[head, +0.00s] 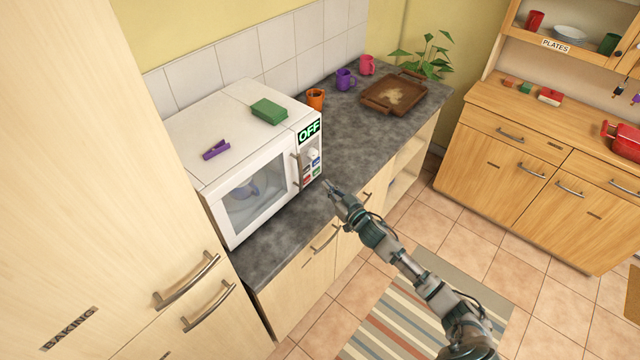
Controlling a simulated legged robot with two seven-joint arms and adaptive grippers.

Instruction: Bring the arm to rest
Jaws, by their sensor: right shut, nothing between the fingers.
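My right arm reaches in from the bottom right. Its gripper (330,187) is shut and empty, just in front of the lower right corner of the white microwave (268,141), above the counter's front edge. I cannot tell whether it touches anything. The microwave's door is shut and its display (309,131) reads OFF. My left gripper is not in view.
A green block (269,111) and a purple clip (215,150) lie on the microwave. Orange (315,99), purple (345,79) and pink (367,65) mugs and a wooden tray (377,107) stand on the dark counter (350,136). A wooden cupboard (497,160) stands right, beyond open floor.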

